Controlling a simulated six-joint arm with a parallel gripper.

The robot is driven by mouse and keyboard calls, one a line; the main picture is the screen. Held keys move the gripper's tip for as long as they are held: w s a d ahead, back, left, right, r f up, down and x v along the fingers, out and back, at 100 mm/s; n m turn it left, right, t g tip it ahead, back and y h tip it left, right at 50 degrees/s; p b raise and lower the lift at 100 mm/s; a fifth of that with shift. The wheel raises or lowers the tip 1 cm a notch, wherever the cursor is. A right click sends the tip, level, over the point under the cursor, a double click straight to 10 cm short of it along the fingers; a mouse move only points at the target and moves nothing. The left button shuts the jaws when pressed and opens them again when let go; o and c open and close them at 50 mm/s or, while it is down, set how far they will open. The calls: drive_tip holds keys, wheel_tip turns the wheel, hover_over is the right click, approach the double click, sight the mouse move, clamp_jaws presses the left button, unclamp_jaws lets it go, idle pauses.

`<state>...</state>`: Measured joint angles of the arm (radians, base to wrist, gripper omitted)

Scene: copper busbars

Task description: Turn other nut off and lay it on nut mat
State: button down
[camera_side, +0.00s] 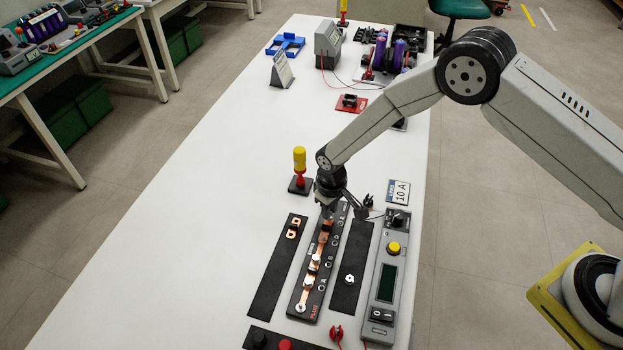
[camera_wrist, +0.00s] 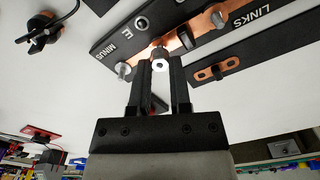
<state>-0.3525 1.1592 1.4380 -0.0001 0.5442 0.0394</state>
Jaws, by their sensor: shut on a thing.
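My gripper (camera_side: 327,210) points down over the far end of the busbar board (camera_side: 295,311). In the wrist view, my gripper (camera_wrist: 160,62) is shut on a nut (camera_wrist: 160,65) with a pale ring-shaped face, beside the copper near the MINUS label. The fingers cover the nut's sides; whether it still sits on a stud I cannot tell. The black nut mat (camera_side: 357,250) lies right of the board. One silver nut (camera_side: 350,279) rests on it.
The links mat (camera_side: 267,292) lies left of the board with a copper link (camera_side: 293,228) on it. A grey meter unit (camera_side: 385,275) stands right of the nut mat. A yellow-handled tool (camera_side: 299,160) stands upright behind. The white table is clear at left.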

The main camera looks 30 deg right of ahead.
drive_tip(key=shift+n, duration=1.7)
drive_tip(key=shift+r, duration=0.75)
drive_tip(key=shift+r, duration=1.85)
drive_tip(key=s+d+r, duration=0.2)
drive_tip(key=s+d, duration=0.1)
drive_tip(key=s, duration=0.8)
drive_tip(key=s+d+r+m, duration=0.1)
drive_tip(key=s+d+r, duration=0.2)
drive_tip(key=s, duration=0.8)
drive_tip(key=shift+d, duration=0.5)
drive_tip(key=shift+r, duration=0.1)
hover_over(360, 246)
drive_tip(key=f, duration=0.5)
drive_tip(key=s+f, duration=0.1)
drive_tip(key=f, duration=0.2)
drive_tip(key=shift+d+f, duration=0.1)
drive_tip(key=shift+f, duration=0.05)
drive_tip(key=shift+w+f, duration=0.5)
drive_tip(key=shift+w, duration=0.05)
